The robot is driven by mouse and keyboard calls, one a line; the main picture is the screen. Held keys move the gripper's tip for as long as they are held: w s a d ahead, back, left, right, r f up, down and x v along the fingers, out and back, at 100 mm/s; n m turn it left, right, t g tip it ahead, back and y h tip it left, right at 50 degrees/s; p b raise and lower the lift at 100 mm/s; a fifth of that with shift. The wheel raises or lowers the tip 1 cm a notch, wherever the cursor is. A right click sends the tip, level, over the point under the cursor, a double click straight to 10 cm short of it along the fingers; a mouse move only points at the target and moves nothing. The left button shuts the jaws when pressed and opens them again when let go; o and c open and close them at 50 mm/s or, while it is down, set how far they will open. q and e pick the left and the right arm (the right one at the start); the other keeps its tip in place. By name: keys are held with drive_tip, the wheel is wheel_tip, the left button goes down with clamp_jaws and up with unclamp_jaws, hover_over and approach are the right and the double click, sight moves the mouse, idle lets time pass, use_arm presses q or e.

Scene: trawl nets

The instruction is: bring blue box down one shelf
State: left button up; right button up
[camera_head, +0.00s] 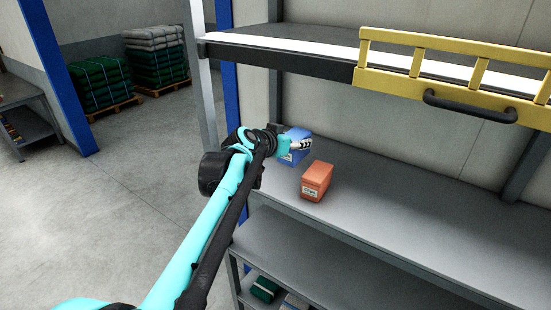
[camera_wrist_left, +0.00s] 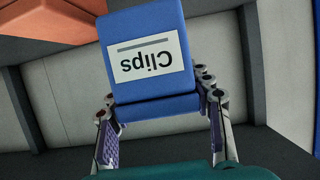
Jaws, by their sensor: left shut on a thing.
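The blue box (camera_head: 297,146) is at the left end of the middle shelf (camera_head: 405,205) in the head view, partly hidden behind my left gripper (camera_head: 300,145). In the left wrist view the blue box (camera_wrist_left: 148,60) shows a white label reading "Clips", upside down in that picture. The fingers of my left gripper (camera_wrist_left: 165,125) stand on both sides of its near end, and the gripper is shut on it. I cannot tell whether the box touches the shelf. My right gripper is not in view.
An orange box (camera_head: 316,181) stands on the middle shelf just right of the blue box. The upper shelf has a yellow rail (camera_head: 450,68) with a black handle. The lower shelf (camera_head: 310,262) is clear where visible. A green item (camera_head: 264,288) lies below it.

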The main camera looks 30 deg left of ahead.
use_arm(q)
drive_tip(key=a+f, duration=0.1)
drive_tip(key=a, duration=0.1)
drive_tip(key=a+f+p, duration=0.1)
drive_tip(key=a+f, duration=0.1)
drive_tip(key=a, duration=0.1)
drive_tip(key=a+f, duration=0.2)
drive_tip(key=shift+w+a+f, duration=0.1)
drive_tip(key=shift+w+a, duration=0.25)
wheel_tip(320, 180, down, 3)
drive_tip(key=shift+s+f+p, duration=0.1)
drive_tip(key=shift+s+p, duration=0.05)
drive_tip(key=shift+p, duration=0.3)
drive_tip(key=shift+f, duration=0.2)
drive_tip(key=shift+d+f, duration=0.1)
drive_tip(key=o, duration=1.5)
